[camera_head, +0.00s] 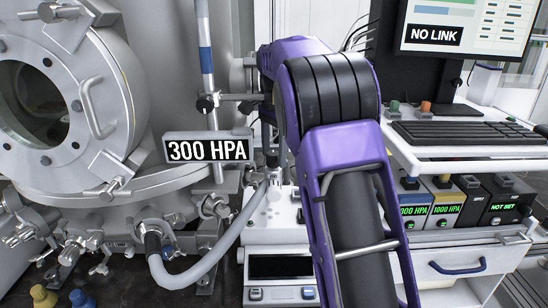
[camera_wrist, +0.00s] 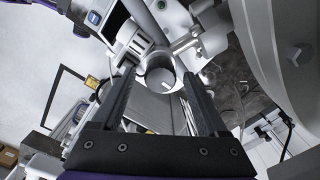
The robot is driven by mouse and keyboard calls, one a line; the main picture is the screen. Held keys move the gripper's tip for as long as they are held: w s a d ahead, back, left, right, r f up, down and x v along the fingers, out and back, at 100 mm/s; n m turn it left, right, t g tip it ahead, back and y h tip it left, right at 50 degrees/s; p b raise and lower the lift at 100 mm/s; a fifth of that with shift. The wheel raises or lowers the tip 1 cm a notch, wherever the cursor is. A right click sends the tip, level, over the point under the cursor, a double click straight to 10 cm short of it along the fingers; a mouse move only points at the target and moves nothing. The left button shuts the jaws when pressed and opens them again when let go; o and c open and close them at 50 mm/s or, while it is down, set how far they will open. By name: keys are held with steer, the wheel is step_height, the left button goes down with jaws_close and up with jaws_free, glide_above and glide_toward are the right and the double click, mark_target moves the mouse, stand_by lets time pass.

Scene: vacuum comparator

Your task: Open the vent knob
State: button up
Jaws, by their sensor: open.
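A round grey knob (camera_wrist: 160,74) with a short white mark on its face shows in the wrist view. It looks like the vent knob, though I read no label on it. It sits on metal pipe fittings (camera_wrist: 188,42). My gripper (camera_wrist: 160,80) is open, with its two dark fingers reaching to either side of the knob. I cannot tell whether they touch it. In the head view my purple arm covers the gripper, and I cannot make out this knob there.
The steel chamber with a round door (camera_head: 110,85) stands at left. A "300 HPA" sign (camera_head: 208,150) hangs beside it, above a grey hose (camera_head: 205,265). At right are a "NO LINK" monitor (camera_head: 470,25), a keyboard (camera_head: 465,135) and several control boxes (camera_head: 447,205).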

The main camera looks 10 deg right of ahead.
steer(key=shift+f, duration=0.4)
steer(key=shift+c, duration=0.3)
jaws_close()
